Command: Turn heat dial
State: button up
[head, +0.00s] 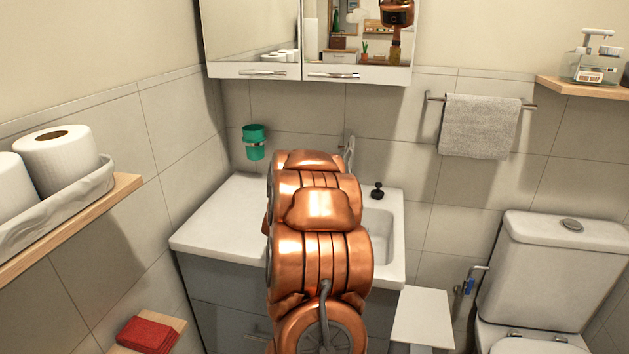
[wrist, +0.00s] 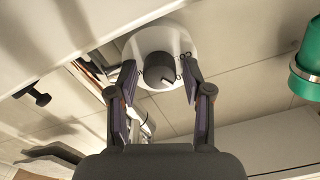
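The heat dial (wrist: 158,71) is a dark round knob with a pale mark, on a white round base (wrist: 172,43) with small dark symbols beside the knob. It is near the top middle of the wrist view. My gripper (wrist: 159,79) is open, with one finger on each side of the dial in the picture. Gaps show between both fingers and the knob, and nothing is held. I cannot tell how far the fingertips are from the dial in depth. In the head view my copper arm hides the dial and my gripper.
A green cup (wrist: 307,66) in a wall holder is right of the dial; it also shows in the head view (head: 254,142). The white washbasin counter (head: 222,215) lies below, with a mirror cabinet (head: 253,40) above. A towel (head: 480,126) hangs at right.

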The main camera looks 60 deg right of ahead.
jog(key=shift+o, duration=0.5)
jog(key=shift+a+f, duration=0.1)
jog(key=v, duration=0.7)
jog(key=shift+a, duration=0.15)
jog(key=shift+s, duration=0.1)
